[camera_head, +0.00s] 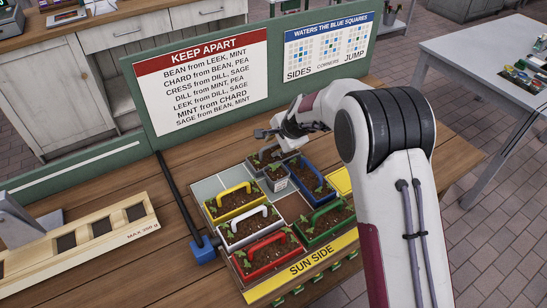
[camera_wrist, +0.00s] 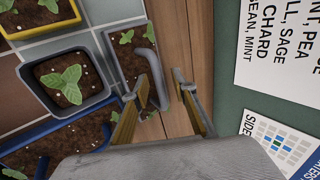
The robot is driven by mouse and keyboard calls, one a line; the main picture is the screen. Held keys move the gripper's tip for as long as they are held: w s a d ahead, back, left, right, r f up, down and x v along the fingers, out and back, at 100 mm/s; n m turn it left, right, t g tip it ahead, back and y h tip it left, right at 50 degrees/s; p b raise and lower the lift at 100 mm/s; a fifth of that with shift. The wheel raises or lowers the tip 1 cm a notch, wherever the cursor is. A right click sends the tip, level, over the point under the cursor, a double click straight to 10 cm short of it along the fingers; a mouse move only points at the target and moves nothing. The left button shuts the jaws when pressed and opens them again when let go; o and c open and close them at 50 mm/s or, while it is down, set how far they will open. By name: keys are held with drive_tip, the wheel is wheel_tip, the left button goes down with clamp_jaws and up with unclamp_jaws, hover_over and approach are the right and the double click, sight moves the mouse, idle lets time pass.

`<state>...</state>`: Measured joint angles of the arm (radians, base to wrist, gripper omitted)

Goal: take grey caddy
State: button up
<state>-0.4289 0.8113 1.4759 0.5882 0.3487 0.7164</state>
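The grey caddy (camera_head: 256,163) is a long soil-filled planter with seedlings, at the back of the tiled tray. It shows in the wrist view (camera_wrist: 112,60) with its grey arched handle (camera_wrist: 151,65) on its right side. My gripper (camera_head: 265,133) is above the caddy's back edge. In the wrist view my gripper (camera_wrist: 162,88) has its two fingers spread with a gap between them. The handle's lower end is close to the left finger; I cannot tell whether they touch. My arm and gripper hide part of the caddy in the head view.
A small dark grey pot (camera_head: 276,180) with one seedling stands close in front. Yellow (camera_head: 232,213), white (camera_head: 247,238), red (camera_head: 268,272), blue (camera_head: 318,203) and green (camera_head: 322,236) caddies stand nearby. The green sign board (camera_head: 140,100) rises behind. A wooden scale (camera_head: 75,262) is at left.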

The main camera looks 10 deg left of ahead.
idle(0.4)
clamp_jaws()
drive_tip(key=shift+r, duration=0.15)
drive_tip(key=shift+r, duration=4.95)
